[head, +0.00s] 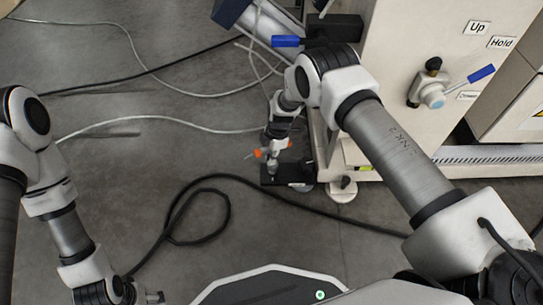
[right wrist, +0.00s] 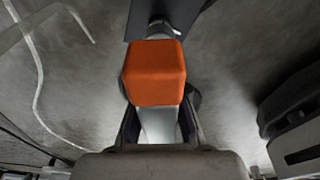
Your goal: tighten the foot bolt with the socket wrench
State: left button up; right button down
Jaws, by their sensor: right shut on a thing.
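My right gripper (head: 272,153) is low beside the machine's lower left corner, shut on the socket wrench. In the right wrist view the wrench's orange block (right wrist: 155,72) stands just beyond the fingers, with a silver part between them. The wrench's metal end (right wrist: 158,28) points at a dark foot plate (right wrist: 178,10). In the head view that black foot plate (head: 283,184) lies on the floor below the wrench. The foot bolt is not clearly visible, and I cannot tell whether the socket is seated on it. My left gripper (head: 154,297) is at the bottom edge, mostly cut off.
The beige machine (head: 375,105) stands close to my right arm, with a blue-handled valve (head: 432,97) on it. A black cable (head: 222,178) loops over the floor.

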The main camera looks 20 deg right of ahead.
jog(key=shift+f+b, duration=0.5)
jog(key=shift+f, duration=0.35)
dwell(1.5)
